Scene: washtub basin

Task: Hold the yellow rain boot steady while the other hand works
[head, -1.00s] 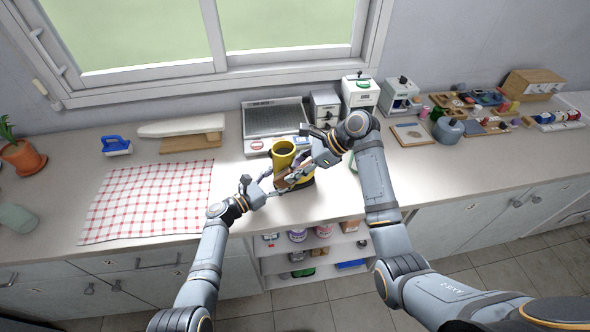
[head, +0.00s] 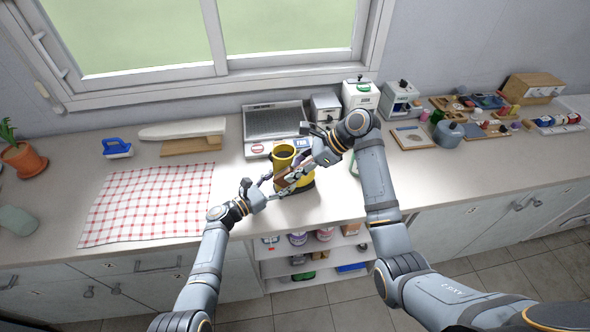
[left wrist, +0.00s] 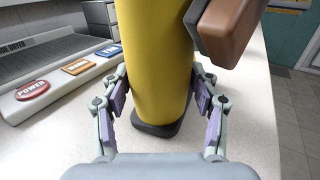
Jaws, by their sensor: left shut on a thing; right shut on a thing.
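The yellow rain boot (head: 282,158) stands upright on the counter, its dark sole on the surface in the left wrist view (left wrist: 158,75). My left gripper (head: 272,187) is shut around the boot's shaft, with purple finger pads (left wrist: 160,95) on either side of it. My right gripper (head: 300,168) is shut on a brown block with a dark layer, likely a brush (head: 289,178). The block (left wrist: 228,28) is in front of the boot's upper right side in the left wrist view. Whether it touches the boot cannot be told. The arms hide part of the boot.
A boot dryer with a ridged tray (head: 274,122) and coloured buttons stands behind the boot. A checked cloth (head: 150,202) lies to the left, with a blue-handled brush (head: 117,148) beyond it. Boxes and small items crowd the right. An open shelf (head: 313,262) is below.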

